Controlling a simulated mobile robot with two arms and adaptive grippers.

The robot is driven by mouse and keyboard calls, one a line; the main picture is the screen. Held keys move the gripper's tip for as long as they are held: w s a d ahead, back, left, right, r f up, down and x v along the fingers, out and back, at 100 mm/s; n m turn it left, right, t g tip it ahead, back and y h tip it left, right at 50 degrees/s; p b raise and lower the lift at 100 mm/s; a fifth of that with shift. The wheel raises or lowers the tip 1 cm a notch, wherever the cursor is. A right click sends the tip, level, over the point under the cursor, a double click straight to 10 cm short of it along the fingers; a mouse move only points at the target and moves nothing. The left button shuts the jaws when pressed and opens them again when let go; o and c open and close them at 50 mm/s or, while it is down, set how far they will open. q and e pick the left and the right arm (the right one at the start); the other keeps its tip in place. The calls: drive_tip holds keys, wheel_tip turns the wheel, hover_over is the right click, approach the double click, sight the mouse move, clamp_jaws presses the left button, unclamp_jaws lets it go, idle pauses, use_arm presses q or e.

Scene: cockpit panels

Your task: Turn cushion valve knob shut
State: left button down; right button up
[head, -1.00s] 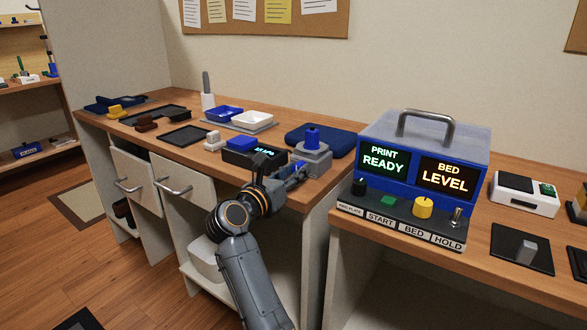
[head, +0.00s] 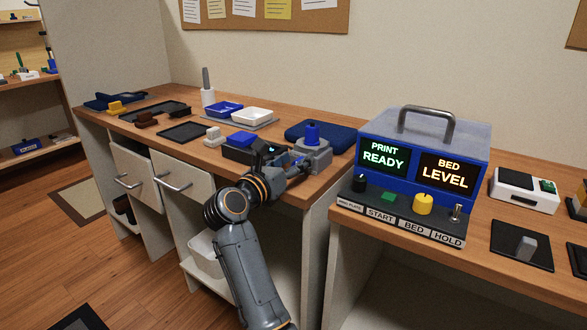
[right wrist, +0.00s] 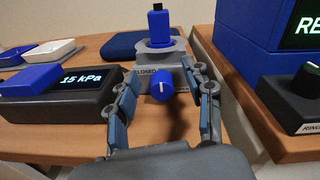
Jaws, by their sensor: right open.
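The cushion valve knob (right wrist: 162,88) is a small blue round knob with a white pointer line. It sits on the front of a grey valve block (head: 314,157), and its line points roughly upward in the right wrist view. A label reading "CLOSED" (right wrist: 145,71) is at the knob's upper left. In the head view the gripper (head: 300,168) hides the knob. My left gripper is not in view.
A dark box with a "15 kPa" display (right wrist: 82,80) stands left of the gripper. A blue cushion (head: 338,134) lies behind the block. The blue printer panel (head: 424,145) stands to the right, across a gap between counters. Trays lie farther left.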

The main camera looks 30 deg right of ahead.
wheel_tip(320, 180, up, 8)
idle(0.5)
